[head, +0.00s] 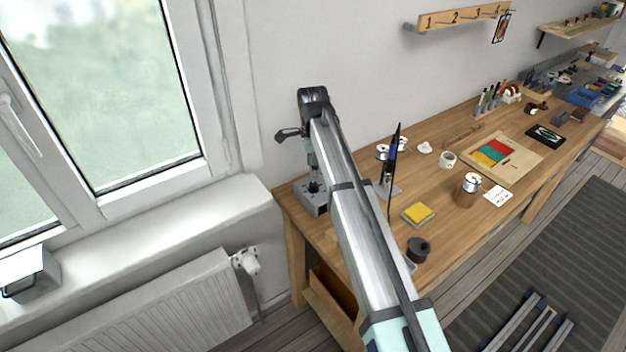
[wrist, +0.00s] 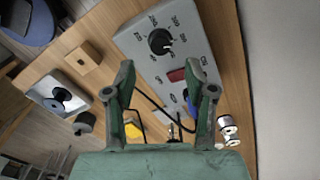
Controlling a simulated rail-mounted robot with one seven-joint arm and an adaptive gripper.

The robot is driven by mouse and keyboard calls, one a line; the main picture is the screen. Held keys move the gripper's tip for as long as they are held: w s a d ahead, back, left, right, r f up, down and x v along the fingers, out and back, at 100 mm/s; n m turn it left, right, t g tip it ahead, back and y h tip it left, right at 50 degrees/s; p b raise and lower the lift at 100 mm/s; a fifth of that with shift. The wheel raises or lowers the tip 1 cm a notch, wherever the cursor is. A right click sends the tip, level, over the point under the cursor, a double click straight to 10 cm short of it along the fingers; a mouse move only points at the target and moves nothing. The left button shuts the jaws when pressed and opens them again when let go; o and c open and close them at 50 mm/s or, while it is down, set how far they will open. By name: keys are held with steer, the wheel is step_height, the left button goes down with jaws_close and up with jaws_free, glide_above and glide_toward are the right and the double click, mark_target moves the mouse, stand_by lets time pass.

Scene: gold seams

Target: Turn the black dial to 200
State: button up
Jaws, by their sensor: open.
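The black dial (wrist: 160,42) is a round knob on a grey control box (wrist: 128,38), with printed numbers around it. A pale mark shows at the dial's lower right edge; the small numbers are too blurred to read its setting surely. In the head view the grey box (head: 308,205) stands at the bench's left end under my gripper; the dial cannot be made out there.
The window sill (head: 180,220) lies left of the bench.

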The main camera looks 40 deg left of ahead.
mark_target(313, 184)
step_height(313, 184, down, 7)
steer(key=shift+f+p, duration=0.1)
steer(key=shift+p, duration=0.7)
jaws_close()
